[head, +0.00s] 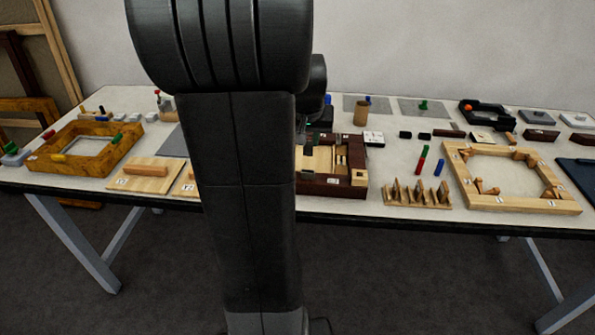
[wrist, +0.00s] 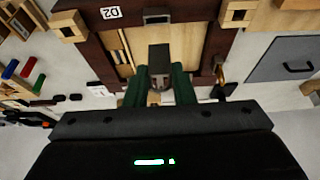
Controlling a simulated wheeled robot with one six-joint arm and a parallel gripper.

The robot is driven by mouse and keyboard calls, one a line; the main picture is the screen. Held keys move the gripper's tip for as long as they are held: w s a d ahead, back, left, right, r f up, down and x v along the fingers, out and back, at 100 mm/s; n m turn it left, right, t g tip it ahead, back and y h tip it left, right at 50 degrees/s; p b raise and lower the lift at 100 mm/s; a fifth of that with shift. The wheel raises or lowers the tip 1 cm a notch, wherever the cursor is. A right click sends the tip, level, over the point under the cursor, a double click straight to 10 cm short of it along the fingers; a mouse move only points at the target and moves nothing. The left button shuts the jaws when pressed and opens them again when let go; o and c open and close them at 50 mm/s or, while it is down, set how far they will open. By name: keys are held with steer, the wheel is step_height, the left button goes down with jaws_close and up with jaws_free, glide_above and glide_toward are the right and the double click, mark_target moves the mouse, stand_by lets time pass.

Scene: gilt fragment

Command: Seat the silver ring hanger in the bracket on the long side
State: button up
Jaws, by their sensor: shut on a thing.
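In the wrist view, my gripper (wrist: 158,88) has its two green fingers shut on a small grey metal piece, which looks like the silver ring hanger (wrist: 159,58). The hanger is above the dark brown wooden frame (wrist: 90,42) labelled D2. A grey metal fitting with a dark opening, apparently the bracket (wrist: 158,17), sits on the frame's dark rail straight beyond the hanger. The hanger and the bracket look apart. The frame also shows in the head view (head: 325,187), partly behind my arm, which hides my gripper and the hanger there.
The table (head: 400,160) holds a gold-brown frame (head: 45,162) on the left and a pale wooden frame (head: 570,207) on the right. A slotted wooden rack (head: 420,205) and red and blue cylinders (head: 441,167) stand right of the dark frame. Light wooden blocks (wrist: 236,13) sit at its corners.

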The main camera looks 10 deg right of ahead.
mark_target(309, 149)
step_height(309, 149, down, 3)
steer(key=shift+d+f, duration=0.1)
steer(key=shift+f, duration=2.2)
steer(key=shift+f, duration=0.2)
steer(key=o, duration=0.9)
steer(key=shift+o, duration=0.2)
steer(key=shift+r, duration=0.45)
steer(key=v, duration=1.1)
steer(key=shift+r, duration=0.3)
